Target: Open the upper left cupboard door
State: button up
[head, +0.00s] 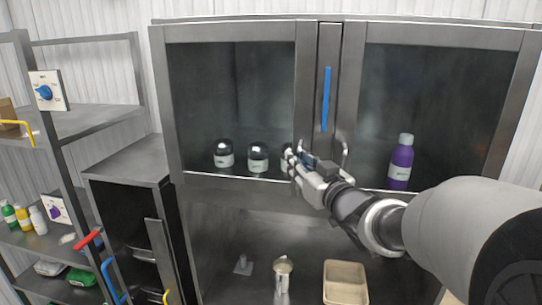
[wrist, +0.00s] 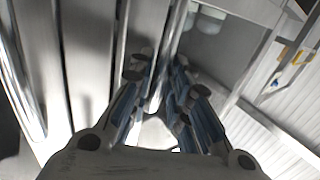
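The upper left cupboard door (head: 235,100) is a dark glass pane in a steel frame, and it looks closed. Its handle is a shiny upright bar on the right side of the door, mostly hidden by my gripper in the head view. My gripper (head: 302,165) is at that handle. In the wrist view my gripper (wrist: 160,72) has its two fingers apart, with the handle bar (wrist: 178,32) running between them. I see no clear contact of both fingers with the bar.
The right door (head: 440,80) is closed; its handle (head: 345,155) is close beside my gripper. Dark-capped jars (head: 223,153) and a purple bottle (head: 401,165) stand behind the glass. A beige tray (head: 345,282) is below. A shelf rack (head: 85,122) stands at left.

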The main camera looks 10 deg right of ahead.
dwell(0.3)
grip_shut()
dwell(0.5)
